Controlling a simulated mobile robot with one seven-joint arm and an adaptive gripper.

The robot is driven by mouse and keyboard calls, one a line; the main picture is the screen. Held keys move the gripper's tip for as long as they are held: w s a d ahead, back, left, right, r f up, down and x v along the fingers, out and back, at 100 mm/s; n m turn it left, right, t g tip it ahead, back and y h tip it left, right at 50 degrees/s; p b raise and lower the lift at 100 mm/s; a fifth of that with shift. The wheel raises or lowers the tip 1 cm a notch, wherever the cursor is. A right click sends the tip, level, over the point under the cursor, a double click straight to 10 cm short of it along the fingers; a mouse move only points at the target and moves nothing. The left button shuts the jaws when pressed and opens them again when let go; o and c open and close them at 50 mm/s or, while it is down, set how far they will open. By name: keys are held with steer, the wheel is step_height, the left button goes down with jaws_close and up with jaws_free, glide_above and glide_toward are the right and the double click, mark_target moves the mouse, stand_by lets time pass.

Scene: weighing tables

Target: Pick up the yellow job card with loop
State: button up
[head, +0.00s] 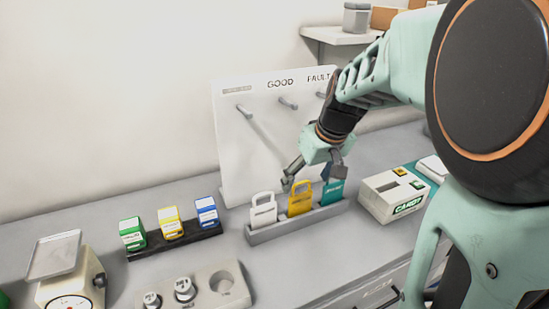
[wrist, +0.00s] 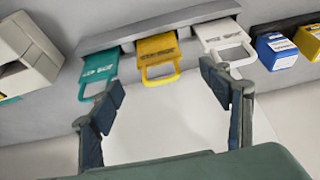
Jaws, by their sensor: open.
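The yellow job card with loop (head: 300,199) stands in the middle of a grey slotted holder (head: 262,236), between a white card (head: 263,209) and a teal card (head: 333,189). In the wrist view the yellow card (wrist: 157,55) lies ahead, with its loop pointing toward my gripper. My gripper (head: 309,179) is open and empty, close behind the cards in the head view. In the wrist view its two fingers (wrist: 165,90) are spread wide, with the yellow loop between and beyond them. The fingers do not visibly touch the yellow card.
A white board (head: 262,140) with pegs, marked GOOD and FAULT, stands behind. A candy box (head: 394,195) sits right of the holder. Small green, yellow and blue boxes (head: 171,224) stand left. A scale (head: 72,280) and a block with weights (head: 215,285) are in front left.

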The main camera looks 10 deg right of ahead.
mark_target(301, 194)
steer(key=shift+x, duration=3.55)
steer(key=shift+c, duration=0.6)
steer(key=c, duration=0.9)
